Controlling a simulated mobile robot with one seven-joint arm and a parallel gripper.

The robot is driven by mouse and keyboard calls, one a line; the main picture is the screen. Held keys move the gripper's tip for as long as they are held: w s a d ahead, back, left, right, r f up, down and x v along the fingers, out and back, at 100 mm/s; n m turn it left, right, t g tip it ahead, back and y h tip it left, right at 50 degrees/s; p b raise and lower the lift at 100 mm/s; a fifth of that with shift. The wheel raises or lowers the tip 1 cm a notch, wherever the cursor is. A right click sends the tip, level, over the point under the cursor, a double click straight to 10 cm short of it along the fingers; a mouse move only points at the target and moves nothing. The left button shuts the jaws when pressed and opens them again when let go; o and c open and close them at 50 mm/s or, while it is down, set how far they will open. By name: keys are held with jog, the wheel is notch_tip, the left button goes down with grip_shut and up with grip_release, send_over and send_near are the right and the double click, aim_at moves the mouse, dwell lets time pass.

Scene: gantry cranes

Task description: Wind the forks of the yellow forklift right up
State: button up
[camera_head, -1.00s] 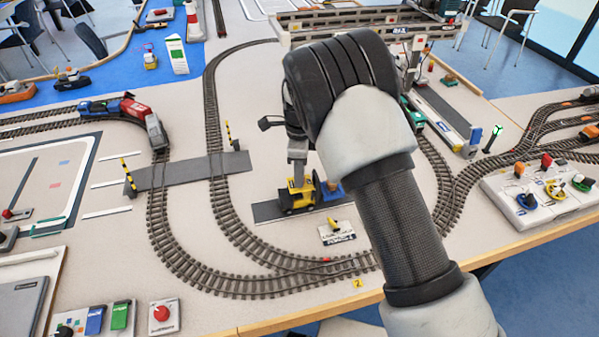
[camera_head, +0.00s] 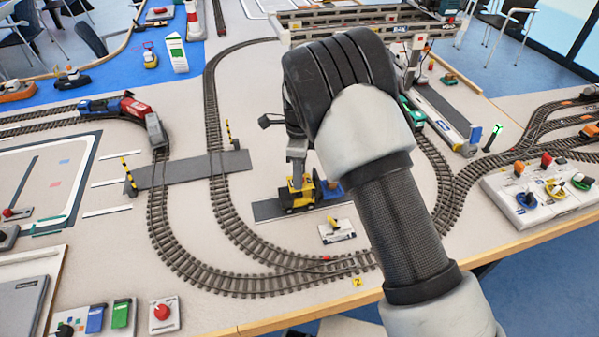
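The yellow forklift (camera_head: 297,195) stands on a dark grey pad (camera_head: 268,211) inside the track loop, near the middle of the table. Its right part, beside a blue thing (camera_head: 328,190), is partly hidden by my arm. My gripper (camera_head: 297,178) points down onto the top of the forklift. Its fingertips are at or just above the forklift's upper part. I cannot tell whether they touch it or whether they are open or shut. The fork height cannot be made out.
Train track (camera_head: 215,265) curves around the forklift on the left and front. A grey crossing with striped barrier posts (camera_head: 190,171) lies to the left. A gantry crane (camera_head: 370,22) stands behind my arm. A control panel with several knobs (camera_head: 540,195) is at the right.

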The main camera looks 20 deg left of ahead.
jog(key=shift+r, duration=0.1)
notch_tip(320, 180, up, 17)
jog(key=p, duration=0.1)
dwell(0.3)
jog(key=shift+r, duration=0.1)
